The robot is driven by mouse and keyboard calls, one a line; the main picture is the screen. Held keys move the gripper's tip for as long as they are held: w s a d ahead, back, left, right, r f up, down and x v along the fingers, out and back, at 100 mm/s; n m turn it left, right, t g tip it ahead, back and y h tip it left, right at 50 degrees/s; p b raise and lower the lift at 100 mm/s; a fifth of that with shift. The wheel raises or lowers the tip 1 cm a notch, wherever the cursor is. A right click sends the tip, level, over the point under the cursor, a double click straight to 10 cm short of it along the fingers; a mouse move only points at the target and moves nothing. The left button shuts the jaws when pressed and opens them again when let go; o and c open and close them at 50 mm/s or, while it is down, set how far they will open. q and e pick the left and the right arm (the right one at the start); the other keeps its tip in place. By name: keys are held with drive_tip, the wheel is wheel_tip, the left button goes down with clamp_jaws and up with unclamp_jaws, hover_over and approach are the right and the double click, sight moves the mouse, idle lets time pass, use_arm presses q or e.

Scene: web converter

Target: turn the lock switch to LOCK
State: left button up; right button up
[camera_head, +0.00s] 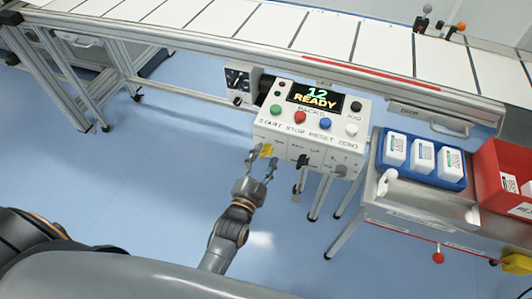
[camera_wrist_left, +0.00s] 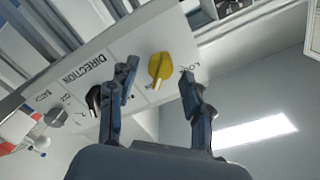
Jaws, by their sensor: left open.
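The yellow lock switch (camera_head: 266,150) is a knob at the left end of the lower front face of the white control box (camera_head: 330,150). In the left wrist view the yellow knob (camera_wrist_left: 160,68) sits beside a partly hidden label starting "LO". My left gripper (camera_head: 263,160) is open in front of the knob. In the left wrist view the two fingers of the left gripper (camera_wrist_left: 159,72) appear on either side of the knob, with gaps between. I cannot tell how deep the fingertips reach. The right gripper is not in view.
A black knob (camera_wrist_left: 94,97) marked DIRECTION is close beside one finger. Green, red, blue and white buttons and a READY display (camera_head: 316,97) are on the box top. A blue tray (camera_head: 425,177) and red bin (camera_head: 512,158) stand right. The floor at left is clear.

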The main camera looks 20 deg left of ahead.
use_arm(q)
drive_tip(key=shift+w, duration=0.85)
drive_tip(key=shift+c, duration=0.5)
clamp_jaws()
